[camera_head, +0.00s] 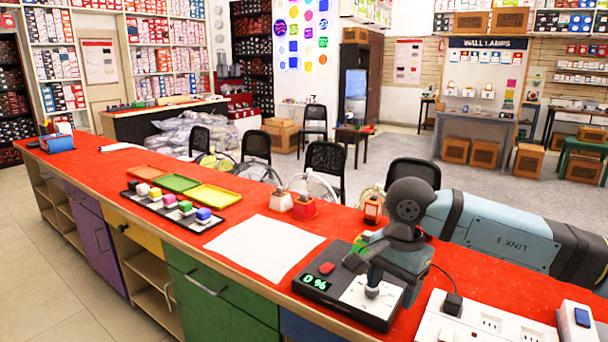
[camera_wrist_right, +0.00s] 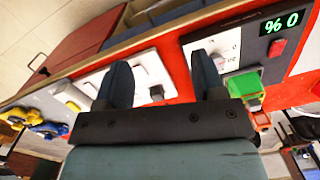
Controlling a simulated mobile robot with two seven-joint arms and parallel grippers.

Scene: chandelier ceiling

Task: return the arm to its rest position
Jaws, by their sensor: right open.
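My right arm (camera_head: 500,232) comes in from the right over the red counter (camera_head: 190,262). My right gripper (camera_head: 372,272) points down above a black control box (camera_head: 322,284) with a red button and a green "0 %" display. In the right wrist view its two fingers (camera_wrist_right: 160,78) stand apart with nothing held between them. The box's white plate (camera_wrist_right: 222,48) shows there beside and behind one finger. In the head view the gripper partly covers this plate and its knob; I cannot tell whether it touches them. My left gripper is not in view.
White socket panels (camera_head: 480,322) lie at the right front. A small orange lantern (camera_head: 372,210) and a green object (camera_head: 362,240) stand close behind the gripper. A white sheet (camera_head: 264,247), a tray of coloured blocks (camera_head: 160,208) and coloured trays (camera_head: 180,183) lie further left.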

